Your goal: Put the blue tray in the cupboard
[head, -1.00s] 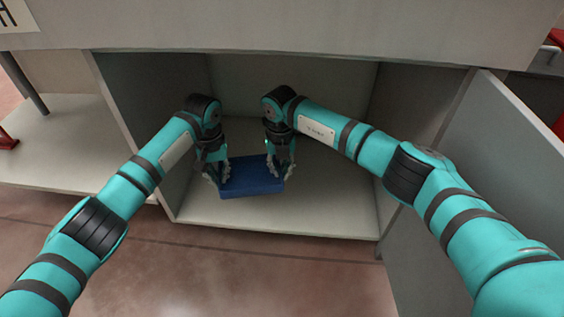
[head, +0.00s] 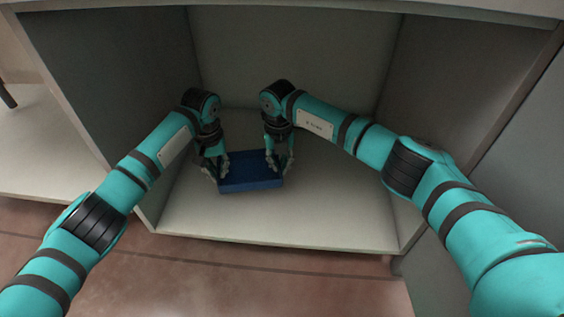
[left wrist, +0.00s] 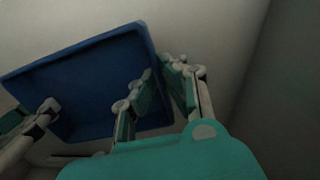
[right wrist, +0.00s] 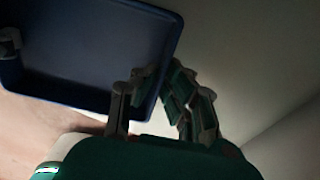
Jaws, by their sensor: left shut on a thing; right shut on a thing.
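The blue tray (head: 250,176) is inside the cupboard, over the left part of its pale floor (head: 290,220). My left gripper (head: 215,170) is shut on the tray's left wall, and my right gripper (head: 279,160) is shut on its right wall. The left wrist view shows the tray (left wrist: 85,80) empty, with its rim between the fingers (left wrist: 155,88). The right wrist view shows the tray (right wrist: 90,50) with its rim between the other fingers (right wrist: 150,98). I cannot tell whether the tray touches the cupboard floor.
The cupboard's left wall (head: 110,80) is close to my left arm. Its right wall (head: 470,90) and open door (head: 520,170) stand beside my right arm. The cupboard's top edge (head: 300,8) runs above both arms. The floor right of the tray is clear.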

